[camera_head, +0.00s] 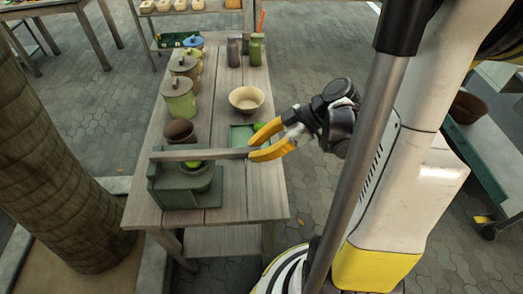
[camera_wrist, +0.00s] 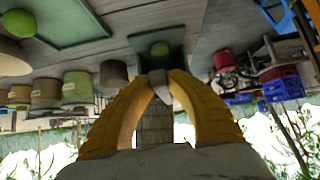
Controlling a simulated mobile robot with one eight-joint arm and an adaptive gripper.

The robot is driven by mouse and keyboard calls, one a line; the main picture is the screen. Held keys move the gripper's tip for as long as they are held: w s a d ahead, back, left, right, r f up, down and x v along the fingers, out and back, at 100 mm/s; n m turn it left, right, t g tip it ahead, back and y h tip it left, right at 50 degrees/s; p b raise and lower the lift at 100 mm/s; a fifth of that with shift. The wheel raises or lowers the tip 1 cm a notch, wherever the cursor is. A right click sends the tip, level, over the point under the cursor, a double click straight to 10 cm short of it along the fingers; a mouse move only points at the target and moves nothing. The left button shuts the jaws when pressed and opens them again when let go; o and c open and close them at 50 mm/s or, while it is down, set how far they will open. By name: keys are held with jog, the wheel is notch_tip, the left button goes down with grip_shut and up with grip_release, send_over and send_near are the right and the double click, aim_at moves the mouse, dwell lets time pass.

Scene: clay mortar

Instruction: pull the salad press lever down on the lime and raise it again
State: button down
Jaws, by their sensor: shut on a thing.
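The green salad press (camera_head: 172,192) stands at the near end of the wooden table. Its wooden lever (camera_head: 205,154) runs roughly level across the picture above the press. The lime (camera_head: 193,164) shows as a bright green patch in the press, just under the lever, partly hidden by it. My gripper (camera_head: 252,149) has its yellow fingers shut on the lever's free right end. Whether the lever touches the lime is not clear.
A green tray (camera_head: 237,140) lies beside the lever's end. A tan bowl (camera_head: 246,108), a dark brown bowl (camera_head: 180,130), lidded green pots (camera_head: 178,104) and two jars (camera_head: 256,50) stand farther back on the table. A tree trunk (camera_head: 60,170) rises at the left.

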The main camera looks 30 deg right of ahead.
jog(key=shift+f, duration=0.2)
jog(key=c, duration=1.3)
grip_release()
jog(key=shift+r, duration=0.1)
jog(key=v, duration=1.2)
jog(key=w+a+r+m+t+h, duration=0.1)
jog(key=w+a+m+t+h, duration=0.1)
jog(key=a+m+h, duration=0.6)
jog(key=a+m, duration=0.4)
jog(key=a, duration=0.2)
jog(key=shift+a+r+h, duration=0.15)
jog(key=shift+r+h, duration=0.05)
jog(key=shift+h, duration=0.1)
